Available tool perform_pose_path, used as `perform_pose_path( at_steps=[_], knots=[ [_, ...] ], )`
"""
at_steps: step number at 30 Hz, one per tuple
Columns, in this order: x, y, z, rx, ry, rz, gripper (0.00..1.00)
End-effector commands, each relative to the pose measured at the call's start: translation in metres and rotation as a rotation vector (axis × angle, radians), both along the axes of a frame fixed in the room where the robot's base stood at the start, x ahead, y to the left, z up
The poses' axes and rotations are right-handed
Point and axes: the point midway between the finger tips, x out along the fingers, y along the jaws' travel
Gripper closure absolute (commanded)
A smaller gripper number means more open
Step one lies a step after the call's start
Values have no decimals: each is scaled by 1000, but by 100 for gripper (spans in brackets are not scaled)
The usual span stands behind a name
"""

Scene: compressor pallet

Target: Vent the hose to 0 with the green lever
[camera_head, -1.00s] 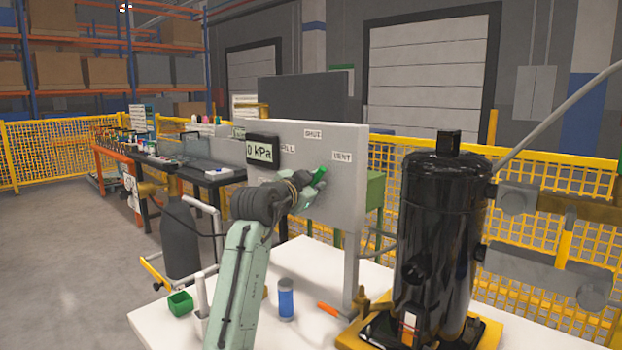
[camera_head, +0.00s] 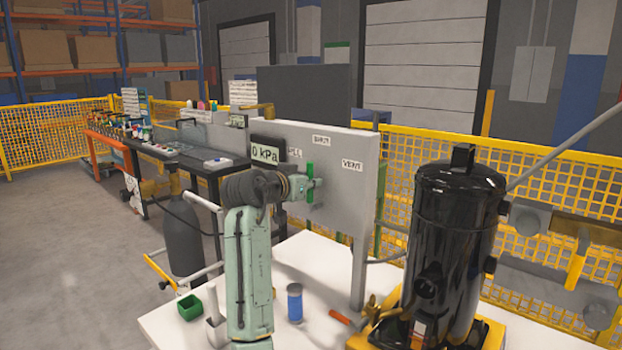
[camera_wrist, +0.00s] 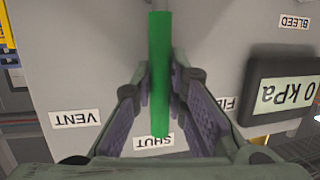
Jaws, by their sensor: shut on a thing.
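The green lever (camera_head: 310,170) is on the grey panel (camera_head: 345,195) and stands upright, its tip toward the SHUT label (camera_head: 321,140). In the wrist view the lever (camera_wrist: 160,85) runs between the two fingers of my gripper (camera_wrist: 161,72), its tip at the upside-down SHUT label (camera_wrist: 154,141). My gripper (camera_head: 305,187) is shut on the lever. The VENT label (camera_head: 352,164) is to the right of the lever in the head view. The gauge (camera_head: 266,153) reads 0 kPa and shows upside down in the wrist view (camera_wrist: 287,92).
A black compressor (camera_head: 455,230) stands on a yellow base right of the panel. A blue can (camera_head: 295,302), a green bin (camera_head: 190,307) and an orange-handled tool (camera_head: 340,317) are on the white table (camera_head: 290,338). A dark gas cylinder (camera_head: 182,235) stands left.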

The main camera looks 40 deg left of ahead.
Motion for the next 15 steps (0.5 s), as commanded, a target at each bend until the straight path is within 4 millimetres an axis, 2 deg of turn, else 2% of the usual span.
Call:
perform_pose_path(
  at_steps=[12, 13, 15],
  knots=[
    [0, 0, -2, -10, 4, -2, 100],
    [0, 0, -2, -10, 4, -2, 86],
    [0, 0, -2, -10, 3, -2, 81]
  ],
)
